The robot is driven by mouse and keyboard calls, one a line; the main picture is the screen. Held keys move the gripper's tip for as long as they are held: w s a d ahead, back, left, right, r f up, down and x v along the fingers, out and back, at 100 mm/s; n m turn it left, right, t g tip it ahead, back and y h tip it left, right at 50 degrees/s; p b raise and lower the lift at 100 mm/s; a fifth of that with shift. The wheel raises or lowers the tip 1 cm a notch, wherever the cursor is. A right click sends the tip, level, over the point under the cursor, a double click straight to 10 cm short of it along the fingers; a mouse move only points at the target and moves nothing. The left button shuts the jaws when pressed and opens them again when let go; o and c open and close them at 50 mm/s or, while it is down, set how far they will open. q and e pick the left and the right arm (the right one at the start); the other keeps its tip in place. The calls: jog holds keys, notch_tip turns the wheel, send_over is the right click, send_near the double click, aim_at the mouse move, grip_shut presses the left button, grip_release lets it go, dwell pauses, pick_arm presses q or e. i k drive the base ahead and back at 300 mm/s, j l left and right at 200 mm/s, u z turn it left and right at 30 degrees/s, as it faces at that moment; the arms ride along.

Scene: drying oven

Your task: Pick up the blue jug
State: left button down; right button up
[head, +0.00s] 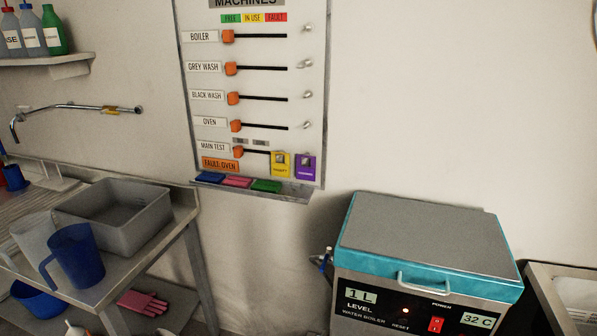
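The blue jug (76,260) stands upright on the metal table (133,268) at the lower left of the head view. Its handle is on its left side. A clear, pale jug (35,237) stands just behind it to the left, partly hidden by it. Neither of my grippers can be made out in the head view.
A grey basin (150,222) sits close behind the blue jug to the right. A water boiler (425,245) with a blue-rimmed lid stands at the right. A machines board (260,130) hangs on the wall. A blue bowl (38,301) and pink gloves (142,302) lie below the table.

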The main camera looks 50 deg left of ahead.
aim_at(75, 248)
jog(key=u, duration=3)
